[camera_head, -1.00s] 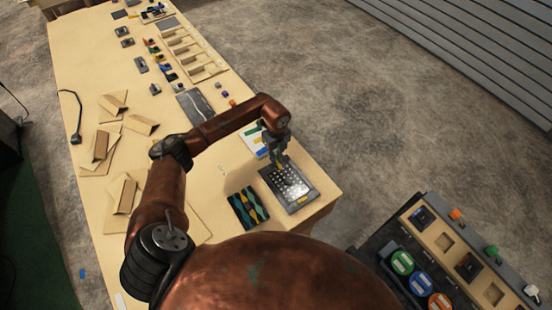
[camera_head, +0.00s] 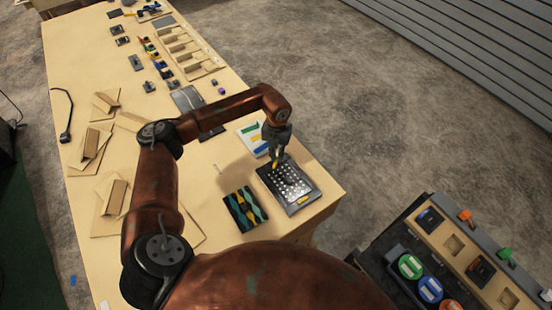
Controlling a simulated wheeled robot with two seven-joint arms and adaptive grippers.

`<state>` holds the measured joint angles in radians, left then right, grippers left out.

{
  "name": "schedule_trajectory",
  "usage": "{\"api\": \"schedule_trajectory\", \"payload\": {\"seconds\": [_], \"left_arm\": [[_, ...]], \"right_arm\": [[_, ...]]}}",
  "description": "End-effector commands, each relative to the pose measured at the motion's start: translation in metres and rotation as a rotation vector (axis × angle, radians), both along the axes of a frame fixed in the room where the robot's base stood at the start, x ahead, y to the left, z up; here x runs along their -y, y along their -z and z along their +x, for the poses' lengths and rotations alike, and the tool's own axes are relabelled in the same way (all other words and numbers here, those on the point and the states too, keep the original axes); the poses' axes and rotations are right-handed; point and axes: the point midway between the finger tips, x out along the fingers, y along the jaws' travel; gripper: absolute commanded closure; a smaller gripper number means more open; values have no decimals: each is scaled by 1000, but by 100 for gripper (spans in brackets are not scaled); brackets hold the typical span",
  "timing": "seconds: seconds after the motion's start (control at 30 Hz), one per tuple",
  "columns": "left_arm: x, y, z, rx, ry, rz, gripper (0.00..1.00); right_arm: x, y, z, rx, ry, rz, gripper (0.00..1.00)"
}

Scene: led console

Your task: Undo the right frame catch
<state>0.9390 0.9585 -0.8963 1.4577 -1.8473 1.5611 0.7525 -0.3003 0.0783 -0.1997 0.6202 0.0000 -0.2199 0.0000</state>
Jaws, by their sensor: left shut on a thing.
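A dark frame (camera_head: 312,193) holding a grid of white dots lies near the near right corner of the wooden table. One small yellow catch (camera_head: 302,200) shows on its near edge. My left gripper (camera_head: 275,160) points down at the far edge of the frame. It is shut on a small yellow piece (camera_head: 275,164), which looks like the other catch; the fingers partly hide it. Whether that catch is turned is too small to tell. My right gripper is not in view.
A dark mat with teal and yellow wavy shapes (camera_head: 245,212) lies left of the frame. A white card with coloured marks (camera_head: 253,138) lies behind it. Cardboard pieces (camera_head: 113,197) cover the table's left side. A separate console with coloured round buttons (camera_head: 430,289) stands at lower right.

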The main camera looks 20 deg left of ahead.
Motion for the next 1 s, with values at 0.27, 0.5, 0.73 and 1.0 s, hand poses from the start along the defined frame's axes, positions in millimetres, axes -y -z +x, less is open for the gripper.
{"api": "schedule_trajectory", "payload": {"seconds": [0.27, 0.5, 0.73, 1.0], "left_arm": [[2, 2, 1, 3, 260, 1, 100], [3, 1, 1, 3, 460, 1, 100], [4, 1, 1, 4, 597, 1, 100], [5, 0, 0, 3, 678, 0, 100]], "right_arm": [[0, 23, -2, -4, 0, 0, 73], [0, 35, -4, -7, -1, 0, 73], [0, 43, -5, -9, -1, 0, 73], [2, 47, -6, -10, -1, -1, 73]]}}
